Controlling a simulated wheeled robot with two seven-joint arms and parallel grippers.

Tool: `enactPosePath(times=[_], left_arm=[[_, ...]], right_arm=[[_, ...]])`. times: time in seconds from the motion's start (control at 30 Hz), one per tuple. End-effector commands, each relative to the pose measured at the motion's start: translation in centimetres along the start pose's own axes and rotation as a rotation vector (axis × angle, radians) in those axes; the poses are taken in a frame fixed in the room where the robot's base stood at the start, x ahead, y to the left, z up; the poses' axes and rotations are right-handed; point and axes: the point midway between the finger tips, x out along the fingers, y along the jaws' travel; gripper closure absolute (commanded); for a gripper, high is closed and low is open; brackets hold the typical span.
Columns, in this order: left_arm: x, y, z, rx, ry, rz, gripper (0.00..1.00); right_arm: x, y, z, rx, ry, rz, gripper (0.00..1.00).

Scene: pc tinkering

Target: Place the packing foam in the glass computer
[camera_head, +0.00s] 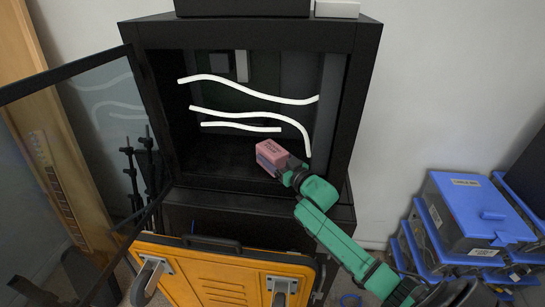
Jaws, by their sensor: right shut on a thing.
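The glass computer is a black open-fronted case (362,110) with its glass door (85,120) swung out to the left. My right gripper (288,171), on a green arm, reaches from the lower right into the front of the case. It is shut on a pink block with dark print, the packing foam (272,153). The foam is at the lower middle of the opening, near the case floor; I cannot tell whether it touches the floor. The gripper's fingers are small and partly hidden. My left gripper does not show.
White curved tubes (245,91) cross the inside of the case. An orange case (222,275) stands in front below. Blue-lidded boxes (470,212) are stacked at the right. Black stands (139,175) are behind the glass door. The case floor left of the foam looks clear.

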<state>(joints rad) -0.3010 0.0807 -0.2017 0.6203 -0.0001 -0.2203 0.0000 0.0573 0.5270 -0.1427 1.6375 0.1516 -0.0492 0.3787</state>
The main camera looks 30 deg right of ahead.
Motion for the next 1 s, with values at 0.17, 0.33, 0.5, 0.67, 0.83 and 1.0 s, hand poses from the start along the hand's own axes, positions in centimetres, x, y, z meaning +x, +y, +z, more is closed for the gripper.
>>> enactPosePath(times=[0.17,0.33,0.5,0.67,0.83,1.0], left_arm=[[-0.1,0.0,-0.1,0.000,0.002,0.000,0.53],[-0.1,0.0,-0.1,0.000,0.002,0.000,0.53],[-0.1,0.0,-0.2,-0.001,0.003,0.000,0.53],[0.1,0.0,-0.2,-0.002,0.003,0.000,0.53],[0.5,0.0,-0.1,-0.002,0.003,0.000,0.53],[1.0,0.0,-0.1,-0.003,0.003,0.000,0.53]], right_arm=[[0.0,0.0,0.9,-0.002,0.003,-0.001,0.80],[0.0,0.0,0.8,-0.001,0.002,0.000,0.00],[0.0,0.0,0.8,-0.001,0.002,0.000,0.00],[-0.6,0.0,0.9,0.000,0.001,0.000,0.00],[-3.2,0.0,1.1,-0.001,-0.002,-0.001,0.00],[-6.6,0.0,1.1,-0.001,-0.002,-0.001,0.00]])
